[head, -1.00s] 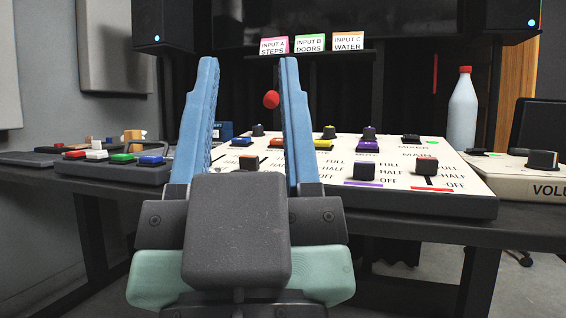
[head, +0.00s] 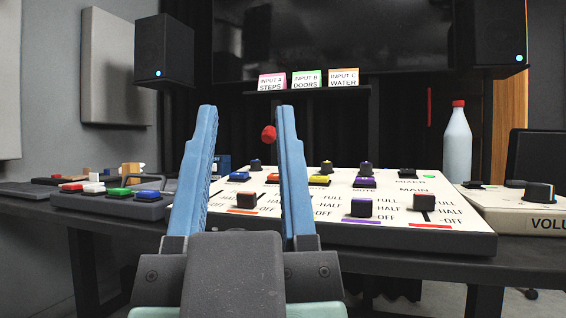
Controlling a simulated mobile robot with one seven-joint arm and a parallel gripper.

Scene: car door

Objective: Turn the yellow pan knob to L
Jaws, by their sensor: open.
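The yellow pan knob (head: 326,167) is a small dark knob with a yellow mark, in the back row of the white mixer panel (head: 460,226). A yellow button (head: 319,180) sits just in front of it. The letters around the knob are too small to read, and I cannot tell where it points. My gripper (head: 243,112) is open and empty, with two long blue fingers pointing up and away. It stands in front of the panel's left part, left of the yellow knob in the picture and not touching it. The right finger hides part of the panel.
A blue-marked knob (head: 255,165) and a purple-marked knob (head: 366,167) flank the yellow one. Dark sliders (head: 361,207) stand in front. A red ball (head: 268,133) shows between the fingers. A button box (head: 110,203) is left, a bottle (head: 457,145) and volume box (head: 515,212) right.

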